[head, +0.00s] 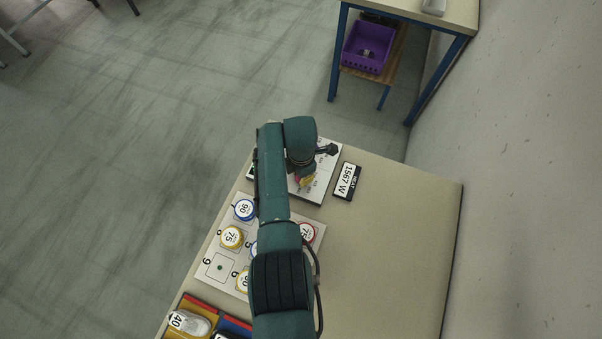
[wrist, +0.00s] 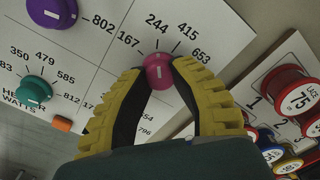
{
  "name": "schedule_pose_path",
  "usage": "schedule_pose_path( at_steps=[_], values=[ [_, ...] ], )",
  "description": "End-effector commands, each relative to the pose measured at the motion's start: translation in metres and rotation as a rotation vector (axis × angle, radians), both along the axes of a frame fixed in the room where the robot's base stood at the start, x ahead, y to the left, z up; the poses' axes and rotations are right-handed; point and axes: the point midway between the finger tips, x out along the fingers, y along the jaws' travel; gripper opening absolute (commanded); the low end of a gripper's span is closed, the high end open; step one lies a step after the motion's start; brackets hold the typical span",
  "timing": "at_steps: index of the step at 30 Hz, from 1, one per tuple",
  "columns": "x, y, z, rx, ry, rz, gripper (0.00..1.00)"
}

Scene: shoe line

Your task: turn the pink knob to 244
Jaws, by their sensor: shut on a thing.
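The pink knob (wrist: 158,72) is on a white panel (wrist: 110,62) in the wrist view, with 167, 244, 415 and 653 printed around its upper side. The 244 label (wrist: 157,25) is just above the knob. My gripper (wrist: 160,66) has its yellow and black fingers on both sides of the knob and is shut on it. In the head view my gripper (head: 306,181) is over the panel (head: 326,166), and my arm hides the knob.
A purple knob (wrist: 52,10) and a teal knob (wrist: 34,92) are on the same panel. An orange block (wrist: 62,124) is at its edge. A display reading 1567 W (head: 347,181) lies right of the panel. A board with numbered spools (head: 232,238) is nearer; the table's right side is clear.

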Motion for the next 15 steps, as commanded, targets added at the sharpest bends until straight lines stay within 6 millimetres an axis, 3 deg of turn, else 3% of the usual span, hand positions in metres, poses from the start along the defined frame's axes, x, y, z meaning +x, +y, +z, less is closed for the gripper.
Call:
schedule_pose_path(
  at_steps=[6,7,9,12,15],
  values=[
    [-0.0015,0.0,-0.0028,0.0,0.004,-0.001,0.0],
    [-0.0015,0.0,-0.0028,0.0,0.004,-0.001,0.27],
    [-0.0015,0.0,-0.0027,0.0,0.004,-0.001,0.4],
    [-0.001,0.0,-0.002,0.001,0.003,-0.002,0.57],
    [-0.0007,0.0001,-0.0013,0.0,0.001,-0.002,0.57]
  ],
)
